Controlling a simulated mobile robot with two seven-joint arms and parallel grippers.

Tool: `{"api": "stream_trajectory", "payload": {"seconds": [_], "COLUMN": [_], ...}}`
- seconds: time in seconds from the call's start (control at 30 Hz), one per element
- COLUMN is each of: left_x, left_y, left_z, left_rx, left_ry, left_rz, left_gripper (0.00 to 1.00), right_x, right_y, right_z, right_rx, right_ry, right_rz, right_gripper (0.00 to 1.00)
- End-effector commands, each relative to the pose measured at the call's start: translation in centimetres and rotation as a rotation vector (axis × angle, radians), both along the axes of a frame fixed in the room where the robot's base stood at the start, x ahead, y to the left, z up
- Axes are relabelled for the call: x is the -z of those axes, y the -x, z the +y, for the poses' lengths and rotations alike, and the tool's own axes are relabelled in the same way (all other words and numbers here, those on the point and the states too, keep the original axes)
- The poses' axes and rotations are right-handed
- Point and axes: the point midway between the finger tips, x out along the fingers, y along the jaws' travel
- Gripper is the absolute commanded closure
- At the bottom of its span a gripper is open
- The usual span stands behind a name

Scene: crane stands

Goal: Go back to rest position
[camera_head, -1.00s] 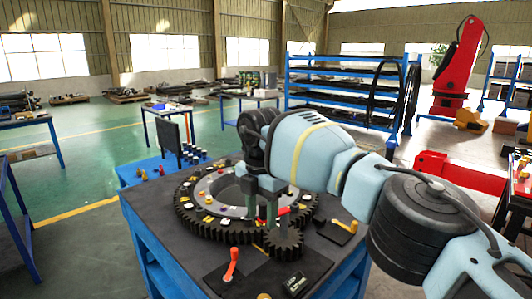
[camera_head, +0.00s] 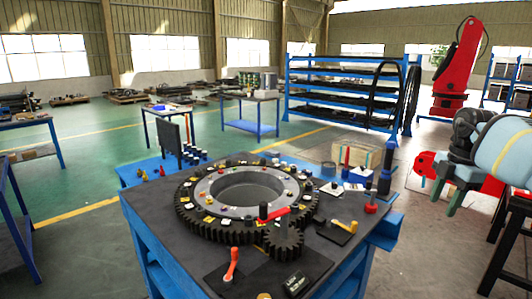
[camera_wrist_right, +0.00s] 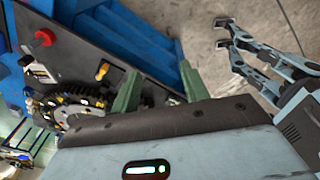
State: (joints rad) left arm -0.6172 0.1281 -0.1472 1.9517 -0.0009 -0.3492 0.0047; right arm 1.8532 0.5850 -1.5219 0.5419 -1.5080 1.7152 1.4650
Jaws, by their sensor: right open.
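My right gripper (camera_head: 455,196) is in the head view at the right edge, raised clear of the table's right side. Its green fingers are apart with nothing between them. The open fingers also show in the right wrist view (camera_wrist_right: 159,88), above the blue table edge and floor. My left gripper does not show in the head view. The dark worktable (camera_head: 160,208) carries a large black ring gear (camera_head: 190,222) and a small gear (camera_head: 284,246) at its front right. A red-handled part (camera_head: 272,214) stands by the small gear.
A red lever (camera_head: 232,264) and a black box (camera_head: 296,283) lie at the table's front. A yellow-handled part (camera_head: 345,227) and red knob (camera_head: 371,196) are at the right. A blue shelf rack (camera_head: 345,92) and red robot arm (camera_head: 458,65) stand behind.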

Motion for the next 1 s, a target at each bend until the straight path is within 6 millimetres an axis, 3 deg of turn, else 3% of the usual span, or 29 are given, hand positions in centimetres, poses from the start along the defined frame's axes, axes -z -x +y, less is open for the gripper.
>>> {"api": "stream_trajectory", "payload": {"seconds": [0.03, 0.1, 0.27, 0.47, 0.7, 0.83, 1.0], "left_x": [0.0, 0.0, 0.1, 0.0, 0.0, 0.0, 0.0], "left_y": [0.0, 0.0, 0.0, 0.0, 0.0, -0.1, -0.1], "left_z": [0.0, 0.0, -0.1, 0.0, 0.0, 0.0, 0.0], "left_rx": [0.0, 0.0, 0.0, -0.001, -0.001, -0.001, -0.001], "left_ry": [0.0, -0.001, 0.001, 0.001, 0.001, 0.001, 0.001], "left_rz": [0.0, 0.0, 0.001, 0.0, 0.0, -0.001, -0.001], "left_gripper": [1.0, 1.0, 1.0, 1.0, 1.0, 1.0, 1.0], "right_x": [0.3, 2.9, 7.7, 15.1, 22.9, 25.7, 28.3], "right_y": [0.5, -0.3, -1.0, -0.6, 2.2, 4.3, 7.0], "right_z": [-1.5, 1.1, 5.0, 11.8, 20.9, 24.5, 27.4], "right_rx": [0.024, -0.05, -0.164, -0.311, -0.395, -0.366, -0.258], "right_ry": [-0.008, -0.051, -0.16, -0.365, -0.689, -0.845, -1.003], "right_rz": [0.0, -0.006, -0.039, -0.109, -0.262, -0.359, -0.489], "right_gripper": [0.55, 0.55, 0.55, 0.55, 0.55, 0.55, 0.55]}}
